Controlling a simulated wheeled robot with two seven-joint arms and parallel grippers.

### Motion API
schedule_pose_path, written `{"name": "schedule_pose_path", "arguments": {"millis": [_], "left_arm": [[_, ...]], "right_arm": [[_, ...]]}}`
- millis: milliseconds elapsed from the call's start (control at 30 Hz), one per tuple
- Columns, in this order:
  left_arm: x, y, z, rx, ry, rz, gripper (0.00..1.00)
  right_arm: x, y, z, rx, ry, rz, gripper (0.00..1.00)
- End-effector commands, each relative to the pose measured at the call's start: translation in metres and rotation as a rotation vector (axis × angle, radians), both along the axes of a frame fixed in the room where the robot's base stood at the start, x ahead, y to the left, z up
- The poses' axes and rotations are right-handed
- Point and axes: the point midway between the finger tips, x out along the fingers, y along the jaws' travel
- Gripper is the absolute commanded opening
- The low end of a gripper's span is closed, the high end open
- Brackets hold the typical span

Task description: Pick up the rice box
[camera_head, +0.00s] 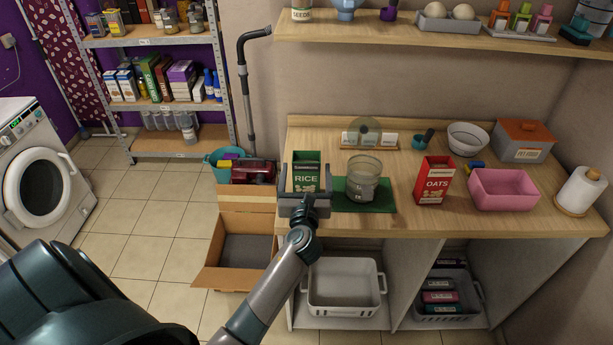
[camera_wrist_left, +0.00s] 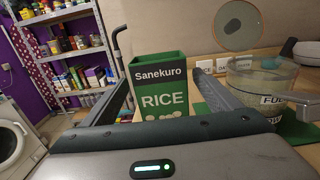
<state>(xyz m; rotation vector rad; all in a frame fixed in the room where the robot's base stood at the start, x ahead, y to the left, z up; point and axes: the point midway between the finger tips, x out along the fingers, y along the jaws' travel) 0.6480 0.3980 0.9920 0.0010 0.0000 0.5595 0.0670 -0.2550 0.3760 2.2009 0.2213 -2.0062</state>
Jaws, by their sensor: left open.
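The green rice box (camera_head: 306,172) stands upright on the wooden counter near its left front edge. In the left wrist view the rice box (camera_wrist_left: 162,88) shows its "Sanekuro RICE" label, and its top looks open. My left gripper (camera_head: 305,190) is in front of the box at the counter edge. Its fingers are open, one on each side of the box, seen in the left wrist view (camera_wrist_left: 168,100). Whether the fingers touch the box cannot be told. The lower part of the box is hidden behind the gripper. My right gripper is not in view.
A glass jar (camera_head: 362,178) stands on a green mat (camera_head: 383,203) just right of the box. A red oats box (camera_head: 434,180), a pink bin (camera_head: 503,190) and a paper towel roll (camera_head: 581,190) stand further right. An open cardboard box (camera_head: 240,278) is on the floor at left.

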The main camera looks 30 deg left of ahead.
Motion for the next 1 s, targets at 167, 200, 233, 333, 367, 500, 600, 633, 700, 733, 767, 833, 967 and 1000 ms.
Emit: {"name": "schedule_pose_path", "arguments": {"millis": [167,200,233,333,367,500,600,633,700,733,767,833,967,1000], "left_arm": [[0.018,0.011,0.002,0.0,0.0,0.0,0.83],[0.02,0.012,0.001,0.0,0.0,0.0,0.83],[0.021,0.013,0.001,0.0,0.0,0.0,0.83],[0.023,0.014,0.0,-0.001,-0.001,-0.001,0.83],[0.023,0.014,0.0,-0.001,-0.001,-0.001,0.83],[0.022,0.013,0.0,-0.001,-0.001,-0.001,0.83],[0.022,0.013,0.0,-0.001,-0.001,-0.001,0.83],[0.022,0.013,0.0,-0.001,-0.001,-0.001,0.83],[0.022,0.013,0.0,-0.001,-0.001,-0.001,0.83],[0.022,0.013,0.0,-0.001,-0.001,-0.001,0.83],[0.022,0.013,0.0,-0.001,-0.001,-0.001,0.76],[0.022,0.013,0.0,-0.001,-0.001,-0.001,0.59],[0.022,0.013,0.0,-0.001,-0.001,-0.001,0.28],[0.023,0.013,0.001,0.0,-0.002,-0.001,0.28]], "right_arm": [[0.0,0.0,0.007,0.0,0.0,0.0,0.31],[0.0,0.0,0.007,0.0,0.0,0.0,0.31],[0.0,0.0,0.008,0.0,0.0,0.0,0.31],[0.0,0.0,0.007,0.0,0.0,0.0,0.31],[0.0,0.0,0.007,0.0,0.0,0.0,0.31],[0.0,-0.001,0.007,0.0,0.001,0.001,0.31],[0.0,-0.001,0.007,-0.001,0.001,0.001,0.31],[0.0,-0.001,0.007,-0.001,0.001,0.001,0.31],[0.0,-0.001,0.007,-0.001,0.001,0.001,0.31],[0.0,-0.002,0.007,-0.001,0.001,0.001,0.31],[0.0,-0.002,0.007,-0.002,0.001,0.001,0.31],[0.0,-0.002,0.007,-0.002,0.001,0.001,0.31],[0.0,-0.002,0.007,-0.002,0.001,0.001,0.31],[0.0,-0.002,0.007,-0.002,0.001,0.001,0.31]]}}
